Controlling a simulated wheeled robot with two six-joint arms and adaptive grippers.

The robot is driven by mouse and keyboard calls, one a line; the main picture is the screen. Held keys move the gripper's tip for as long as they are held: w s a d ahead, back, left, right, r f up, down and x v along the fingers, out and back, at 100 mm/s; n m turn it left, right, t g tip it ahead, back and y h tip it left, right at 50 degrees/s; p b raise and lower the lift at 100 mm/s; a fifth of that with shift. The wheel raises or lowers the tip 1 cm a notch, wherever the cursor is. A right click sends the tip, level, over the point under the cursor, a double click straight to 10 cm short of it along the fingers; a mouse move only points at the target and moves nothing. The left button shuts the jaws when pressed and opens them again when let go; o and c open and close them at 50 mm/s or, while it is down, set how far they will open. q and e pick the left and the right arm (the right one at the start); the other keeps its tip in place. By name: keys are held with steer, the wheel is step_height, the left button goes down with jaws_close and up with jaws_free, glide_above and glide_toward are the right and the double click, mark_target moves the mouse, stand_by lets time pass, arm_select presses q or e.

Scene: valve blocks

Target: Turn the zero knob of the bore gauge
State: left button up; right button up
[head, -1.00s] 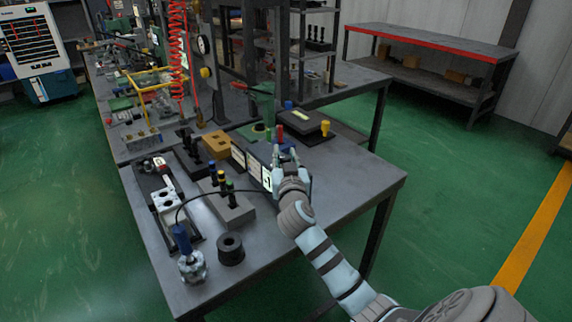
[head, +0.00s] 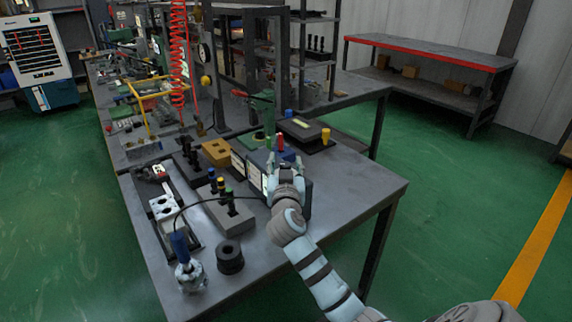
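The bore gauge's dark display box (head: 307,190) stands on the near bench, with a lit screen on its left-facing side. A cable runs from it to a blue-handled probe (head: 181,246) at the bench's front left. My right gripper (head: 285,160) is over the top of the box, its two fingertips apart. A red upright piece (head: 281,142) with blue below it shows just beyond and between the fingertips. I cannot tell whether they touch anything. The zero knob cannot be made out and may be hidden by the gripper. My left gripper is not in view.
A grey block with colour-topped pins (head: 230,214) and a black ring (head: 230,257) stand left of the box. A tan block (head: 216,152) is behind. The bench's right part (head: 360,185) is clear.

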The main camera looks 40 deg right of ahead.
steer(key=shift+s+a, duration=0.1)
steer(key=v, duration=1.1)
steer(key=shift+s+a, duration=0.3)
steer(key=shift+d, duration=0.1)
